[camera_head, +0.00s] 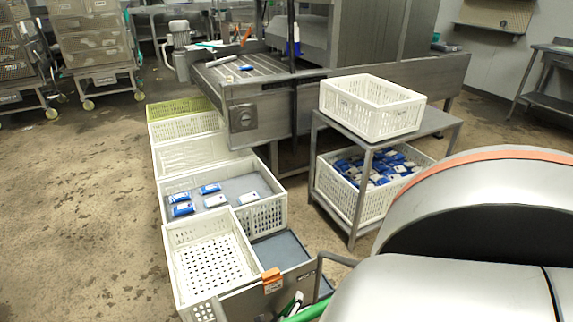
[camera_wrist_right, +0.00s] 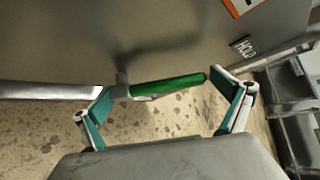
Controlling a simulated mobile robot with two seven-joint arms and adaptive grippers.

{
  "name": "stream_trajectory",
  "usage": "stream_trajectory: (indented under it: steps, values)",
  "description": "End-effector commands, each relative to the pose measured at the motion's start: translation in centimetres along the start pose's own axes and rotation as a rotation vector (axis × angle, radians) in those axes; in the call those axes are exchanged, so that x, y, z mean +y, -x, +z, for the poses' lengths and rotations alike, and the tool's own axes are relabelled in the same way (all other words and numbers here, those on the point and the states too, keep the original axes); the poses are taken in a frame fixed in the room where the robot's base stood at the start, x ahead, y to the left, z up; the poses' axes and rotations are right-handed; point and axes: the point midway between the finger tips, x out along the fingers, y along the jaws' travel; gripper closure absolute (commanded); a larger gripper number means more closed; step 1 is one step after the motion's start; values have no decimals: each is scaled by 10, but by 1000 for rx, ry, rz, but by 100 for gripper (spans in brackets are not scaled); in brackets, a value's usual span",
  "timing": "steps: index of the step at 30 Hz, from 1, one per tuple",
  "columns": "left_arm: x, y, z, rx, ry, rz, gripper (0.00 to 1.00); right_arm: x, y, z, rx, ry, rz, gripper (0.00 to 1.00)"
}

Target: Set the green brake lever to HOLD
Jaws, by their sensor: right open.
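The green brake lever (camera_wrist_right: 168,86) shows in the right wrist view as a green grip on a metal stem, lying nearly level in the picture. My right gripper (camera_wrist_right: 162,84) is open, one finger at each end of the green grip, and not closed on it. A small dark label (camera_wrist_right: 244,47), which seems to read HOLD, is on the grey panel (camera_wrist_right: 180,30) up and right of the lever. In the head view a green bar (camera_head: 308,311) shows at the bottom edge, partly cut off. My left gripper is not in view.
In the head view a white crate (camera_head: 205,230) stands beside the grey panel with an orange label (camera_head: 272,281). A steel stand (camera_head: 348,225) with crates is to the right. Floor on the left is clear.

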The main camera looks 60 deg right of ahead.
Motion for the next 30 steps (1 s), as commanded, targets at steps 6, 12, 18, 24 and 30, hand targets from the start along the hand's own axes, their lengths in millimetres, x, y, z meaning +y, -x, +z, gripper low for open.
stream_trajectory:
  steps: [6, 12, 18, 24, 30]
  values:
    - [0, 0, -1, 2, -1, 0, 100, -11, 5, 5, -1, -1, -3, 0]
    - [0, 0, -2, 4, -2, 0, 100, -28, 9, 14, -4, 0, -13, 0]
    - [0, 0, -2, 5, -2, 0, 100, -43, 18, 24, -6, -1, -14, 0]
    - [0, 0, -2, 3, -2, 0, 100, -57, 30, 33, -4, 1, -8, 0]
    - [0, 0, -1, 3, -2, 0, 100, -68, 39, 41, -2, 2, -6, 0]
